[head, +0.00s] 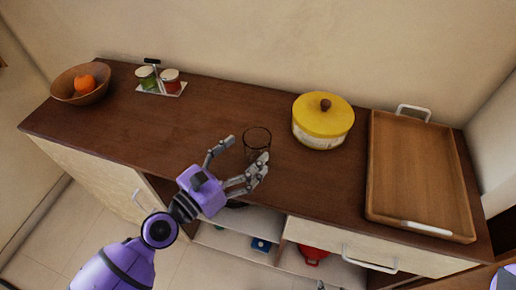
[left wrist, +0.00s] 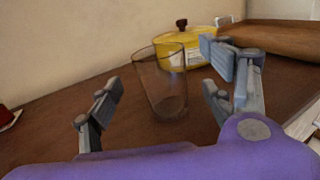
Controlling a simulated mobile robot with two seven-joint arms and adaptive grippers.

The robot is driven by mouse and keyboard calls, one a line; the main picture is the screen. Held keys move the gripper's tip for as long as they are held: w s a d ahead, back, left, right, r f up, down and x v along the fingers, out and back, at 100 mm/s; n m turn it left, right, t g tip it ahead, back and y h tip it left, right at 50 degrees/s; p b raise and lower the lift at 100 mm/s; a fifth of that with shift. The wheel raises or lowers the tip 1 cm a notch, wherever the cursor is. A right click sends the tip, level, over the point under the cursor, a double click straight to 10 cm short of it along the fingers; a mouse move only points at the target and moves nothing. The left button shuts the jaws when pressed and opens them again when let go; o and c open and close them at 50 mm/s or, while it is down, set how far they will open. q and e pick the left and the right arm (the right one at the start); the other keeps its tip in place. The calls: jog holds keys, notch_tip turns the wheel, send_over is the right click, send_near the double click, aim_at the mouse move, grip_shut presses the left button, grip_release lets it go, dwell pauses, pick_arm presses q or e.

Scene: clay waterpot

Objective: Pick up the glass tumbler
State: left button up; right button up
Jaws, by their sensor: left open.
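A clear glass tumbler (head: 257,138) stands upright on the brown wooden counter, near its front edge at the middle. My left gripper (head: 242,163) is open, its fingers reaching toward the tumbler from the front left. In the left wrist view the tumbler (left wrist: 163,85) stands a little beyond the gap between the open fingers (left wrist: 165,105). I see nothing held. Whether a finger touches the glass cannot be told. My right gripper is not in view.
A yellow lidded pot (head: 322,122) stands right of the tumbler, and a wooden tray (head: 418,170) with white handles lies farther right. A jar rack (head: 160,84) and a bowl (head: 66,97) with an orange fruit (head: 84,82) are at the back left. The counter left of the tumbler is clear.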

aim_at(265, 137)
pick_arm(q)
jog(key=p+x, duration=0.1)
jog(key=x, duration=0.4)
jog(key=shift+f, duration=0.1)
jog(key=shift+s, duration=0.1)
jog(key=c, duration=1.4)
